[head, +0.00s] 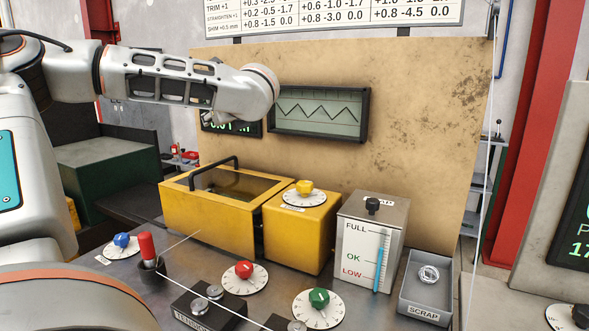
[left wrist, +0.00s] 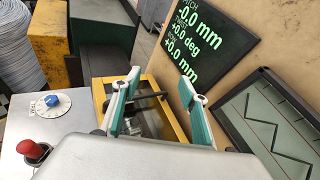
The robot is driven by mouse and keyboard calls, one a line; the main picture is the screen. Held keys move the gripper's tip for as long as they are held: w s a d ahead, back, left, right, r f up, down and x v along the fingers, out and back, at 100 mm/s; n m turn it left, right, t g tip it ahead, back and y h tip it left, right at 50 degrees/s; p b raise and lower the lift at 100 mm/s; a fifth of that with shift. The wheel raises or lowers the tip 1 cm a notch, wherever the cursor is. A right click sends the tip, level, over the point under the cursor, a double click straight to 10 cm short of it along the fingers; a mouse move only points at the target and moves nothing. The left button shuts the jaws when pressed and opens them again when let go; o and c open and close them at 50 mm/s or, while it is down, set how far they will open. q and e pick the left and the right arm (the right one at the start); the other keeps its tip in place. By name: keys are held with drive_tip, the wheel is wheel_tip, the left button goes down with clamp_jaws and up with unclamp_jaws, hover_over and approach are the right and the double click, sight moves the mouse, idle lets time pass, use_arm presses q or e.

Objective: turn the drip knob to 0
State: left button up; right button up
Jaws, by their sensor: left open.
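The likely drip knob is a small black knob (head: 372,204) on top of a grey tank (head: 343,236) with a FULL/OK/LOW gauge. The label behind the knob is partly hidden and its setting is too small to read. My left gripper (left wrist: 160,80) is open and empty in the left wrist view, above the yellow box with the dark window (left wrist: 180,120). It is hidden in the head view, where only its arm shows, above and to the left of the tank. The drip knob is not in the left wrist view. My right gripper is not in view.
Nearby are a yellow knob (head: 304,187), red knob (head: 244,269), green knob (head: 319,297), blue knob (head: 121,240) and upright red handle (head: 146,246). The SCRAP tray (head: 420,309) stands right of the tank. A display (head: 320,111) is on the back panel.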

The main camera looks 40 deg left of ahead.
use_arm(q)
wheel_tip(320, 180, down, 3)
drive_tip(key=m+t+h+p, duration=0.2)
drive_tip(key=m+t+p, duration=0.2)
drive_tip(key=m+t+h+p, duration=0.5)
drive_tip(key=m+h+p, duration=0.2)
drive_tip(key=m+h, duration=0.35)
approach(303, 184)
drive_tip(key=w, duration=0.1)
drive_tip(key=w+f, duration=0.1)
drive_tip(key=w, duration=0.1)
drive_tip(key=shift+a+f+m+y, duration=0.1)
drive_tip(key=shift+m+y, duration=0.15)
drive_tip(key=shift+y, duration=0.1)
drive_tip(key=shift+w+f, duration=0.1)
drive_tip(key=shift+f, duration=0.05)
drive_tip(key=shift+p+x, duration=0.7)
drive_tip(key=shift+x, duration=3)
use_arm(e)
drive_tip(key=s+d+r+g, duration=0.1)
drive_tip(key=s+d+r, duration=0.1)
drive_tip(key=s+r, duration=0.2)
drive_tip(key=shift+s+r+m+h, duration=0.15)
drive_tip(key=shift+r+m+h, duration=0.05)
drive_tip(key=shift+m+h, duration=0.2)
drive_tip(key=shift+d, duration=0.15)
use_arm(q)
drive_tip(key=c, duration=1.1)
